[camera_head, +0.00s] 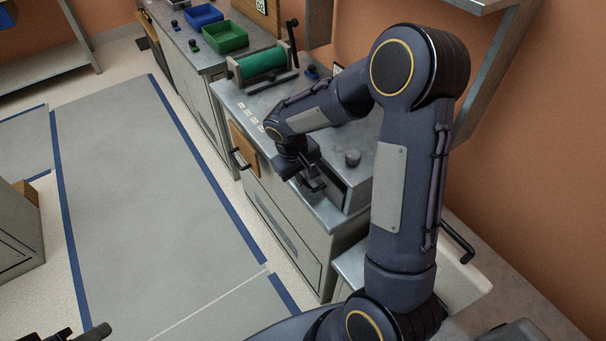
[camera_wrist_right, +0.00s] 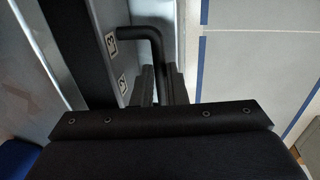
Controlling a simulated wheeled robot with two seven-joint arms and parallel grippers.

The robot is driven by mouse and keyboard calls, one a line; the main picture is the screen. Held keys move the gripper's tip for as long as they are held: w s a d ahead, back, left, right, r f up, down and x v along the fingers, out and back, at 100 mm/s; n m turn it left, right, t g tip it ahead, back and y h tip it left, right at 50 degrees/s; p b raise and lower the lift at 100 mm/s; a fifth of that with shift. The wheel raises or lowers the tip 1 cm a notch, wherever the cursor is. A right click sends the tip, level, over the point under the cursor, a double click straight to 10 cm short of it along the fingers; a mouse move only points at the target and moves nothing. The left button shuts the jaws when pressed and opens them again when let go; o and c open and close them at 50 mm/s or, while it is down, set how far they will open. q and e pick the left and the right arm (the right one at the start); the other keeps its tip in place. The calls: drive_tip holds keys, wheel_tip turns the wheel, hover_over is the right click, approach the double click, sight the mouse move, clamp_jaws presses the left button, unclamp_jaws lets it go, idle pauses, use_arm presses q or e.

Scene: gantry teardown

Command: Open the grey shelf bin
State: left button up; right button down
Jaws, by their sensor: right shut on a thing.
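The grey shelf bin (camera_head: 362,190) is a metal box on the grey counter, partly behind my right arm. A dark area shows on its front side, beside the gripper; I cannot tell how far the bin is open. My right gripper (camera_head: 314,185) is at that front, pointing down, and is shut on the bin's black bar handle. In the right wrist view the bent handle (camera_wrist_right: 152,42) runs down between the fingers (camera_wrist_right: 162,84), which hide its lower end.
A green roller (camera_head: 262,63) and green tray (camera_head: 225,37) are farther along the counters. A wooden board (camera_head: 244,148) hangs at the counter's front. The grey floor mat (camera_head: 140,180) is clear.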

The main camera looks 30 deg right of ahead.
drive_tip(key=s+a+b, duration=0.1)
drive_tip(key=a+b, duration=0.2)
drive_tip(key=a, duration=1.6)
drive_tip(key=shift+s+a+b, duration=0.15)
drive_tip(key=shift+s+b, duration=0.05)
drive_tip(key=shift+b, duration=0.2)
drive_tip(key=c, duration=1.5)
unclamp_jaws()
drive_tip(key=shift+o, duration=0.2)
drive_tip(key=shift+r, duration=0.1)
wheel_tip(320, 180, up, 8)
drive_tip(key=a, duration=0.1)
drive_tip(key=shift+a+f, duration=0.25)
